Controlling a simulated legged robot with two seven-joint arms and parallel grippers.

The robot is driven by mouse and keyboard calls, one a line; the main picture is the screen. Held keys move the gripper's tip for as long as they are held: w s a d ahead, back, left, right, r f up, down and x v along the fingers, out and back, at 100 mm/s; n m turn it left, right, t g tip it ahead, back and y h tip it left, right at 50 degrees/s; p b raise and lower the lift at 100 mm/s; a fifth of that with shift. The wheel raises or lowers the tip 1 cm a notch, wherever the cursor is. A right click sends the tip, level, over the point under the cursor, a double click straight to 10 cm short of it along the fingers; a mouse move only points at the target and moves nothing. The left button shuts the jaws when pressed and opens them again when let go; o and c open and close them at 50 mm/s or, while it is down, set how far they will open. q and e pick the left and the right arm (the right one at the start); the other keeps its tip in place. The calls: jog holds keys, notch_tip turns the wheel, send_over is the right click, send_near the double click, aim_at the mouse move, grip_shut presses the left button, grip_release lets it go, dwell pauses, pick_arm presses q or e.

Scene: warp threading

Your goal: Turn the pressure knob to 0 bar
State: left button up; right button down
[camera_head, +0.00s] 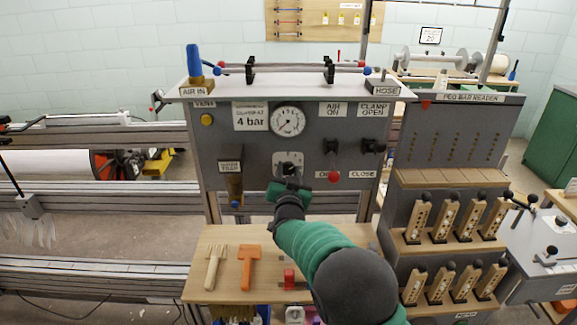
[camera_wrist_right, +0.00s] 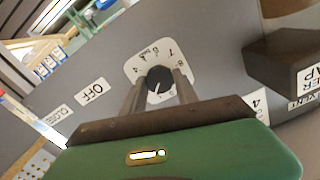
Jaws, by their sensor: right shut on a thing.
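The black pressure knob (camera_wrist_right: 160,82) sits on a white dial plate with numbers, and a white line on the knob shows in the right wrist view. In the head view the dial plate (camera_head: 288,158) is on the grey panel below the round gauge (camera_head: 288,121). My right gripper (camera_wrist_right: 159,92) has one finger on each side of the knob and is shut on it. In the head view my right gripper (camera_head: 289,180) covers most of the knob. The gauge needle is too small to read surely. My left gripper is not in view.
A sign reading 4 bar (camera_head: 251,117) is left of the gauge. A red-ended lever (camera_head: 333,175) and a black clamp knob (camera_head: 373,146) are to the right. A brown water trap (camera_head: 233,180) juts out at left.

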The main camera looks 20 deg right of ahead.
jog(key=n+p, duration=0.1)
jog(key=n, duration=0.1)
jog(key=n+p, duration=0.2)
jog(key=n, duration=0.1)
jog(key=shift+s+a+f+n, duration=0.1)
jog(key=shift+a+f+n, duration=0.1)
jog(key=shift+f+n, duration=0.15)
jog(key=n+p, duration=0.3)
jog(key=n, duration=0.1)
jog(key=shift+f+n, duration=0.15)
jog(key=shift+n, duration=0.1)
jog(key=c, duration=0.9)
grip_release()
jog(key=shift+r, duration=0.2)
jog(key=shift+r, duration=0.1)
jog(key=shift+d, duration=0.1)
